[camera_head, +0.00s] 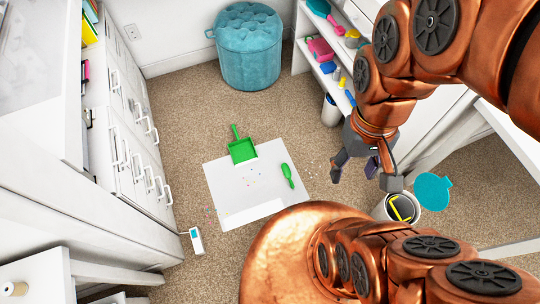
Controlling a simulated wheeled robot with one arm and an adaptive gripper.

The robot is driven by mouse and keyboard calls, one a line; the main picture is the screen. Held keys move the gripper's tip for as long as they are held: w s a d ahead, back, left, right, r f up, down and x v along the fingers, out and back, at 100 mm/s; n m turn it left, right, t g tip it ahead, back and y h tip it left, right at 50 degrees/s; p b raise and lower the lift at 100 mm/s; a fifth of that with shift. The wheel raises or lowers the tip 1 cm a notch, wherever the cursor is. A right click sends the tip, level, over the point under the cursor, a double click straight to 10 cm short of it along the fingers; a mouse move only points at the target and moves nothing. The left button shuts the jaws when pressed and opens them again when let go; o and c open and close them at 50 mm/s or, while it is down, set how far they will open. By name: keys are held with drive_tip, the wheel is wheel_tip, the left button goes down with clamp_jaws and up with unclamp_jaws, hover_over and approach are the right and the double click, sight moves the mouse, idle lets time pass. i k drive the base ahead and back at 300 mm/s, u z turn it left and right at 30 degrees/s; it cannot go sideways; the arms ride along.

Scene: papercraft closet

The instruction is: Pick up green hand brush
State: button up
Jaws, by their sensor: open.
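The green hand brush (287,175) lies on the right part of a white sheet (225,190) on the carpet. My gripper (352,172) hangs to the right of the brush, apart from it, with its fingers spread and nothing between them. From this one view I cannot tell its exact height above the floor. A green dustpan (242,150) with an upright-pointing handle lies at the sheet's top edge, left of the brush.
Small colored bits lie on the sheet and carpet. A bin (405,207) with a teal lid (433,192) stands at right. A teal pouf (248,45) is at the back. Shelves (325,55) and drawers (130,130) flank the floor. A white device (196,240) lies lower left.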

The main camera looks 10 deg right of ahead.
sight(287, 173)
drive_tip(key=u, duration=0.6)
drive_tip(key=k, duration=1.1)
drive_tip(key=z, duration=0.6)
